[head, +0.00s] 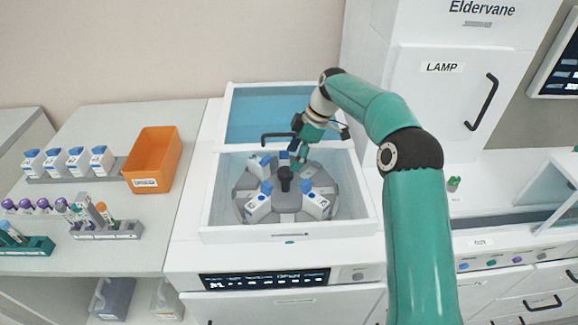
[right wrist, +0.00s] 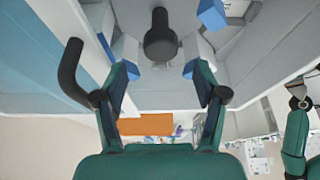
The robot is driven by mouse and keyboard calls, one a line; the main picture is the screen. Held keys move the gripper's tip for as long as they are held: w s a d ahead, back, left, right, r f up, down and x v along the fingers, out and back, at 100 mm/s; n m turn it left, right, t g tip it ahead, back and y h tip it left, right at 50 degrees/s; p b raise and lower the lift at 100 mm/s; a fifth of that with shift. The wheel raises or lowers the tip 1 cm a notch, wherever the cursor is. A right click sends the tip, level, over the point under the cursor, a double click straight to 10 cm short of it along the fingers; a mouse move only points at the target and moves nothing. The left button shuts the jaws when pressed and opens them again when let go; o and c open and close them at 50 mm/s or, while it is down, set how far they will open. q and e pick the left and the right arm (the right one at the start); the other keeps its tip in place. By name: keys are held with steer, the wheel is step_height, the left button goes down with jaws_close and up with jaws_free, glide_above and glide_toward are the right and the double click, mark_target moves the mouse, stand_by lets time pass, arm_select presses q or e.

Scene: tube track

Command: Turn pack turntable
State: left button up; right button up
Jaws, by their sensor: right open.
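The grey pack turntable (head: 290,216) sits inside an open white bay of the machine. Several white packs with blue caps stand around it, such as the front right pack (head: 317,207). A dark central knob (head: 285,177) rises from its middle; it also shows in the right wrist view (right wrist: 160,38). My right gripper (head: 299,155) reaches in from above, over the back of the turntable. In the right wrist view its fingers (right wrist: 160,76) are apart, with the knob ahead between them and nothing gripped. My left gripper is not in the head view.
The bay's blue-tinted lid (head: 262,108) stands open behind, with a dark handle (head: 277,136) near my right gripper. White walls (head: 290,233) surround the turntable. An orange bin (head: 153,160) and tube racks (head: 107,231) stand on the left bench.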

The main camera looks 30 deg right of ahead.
steer(key=v, duration=0.6)
stand_by(0.4)
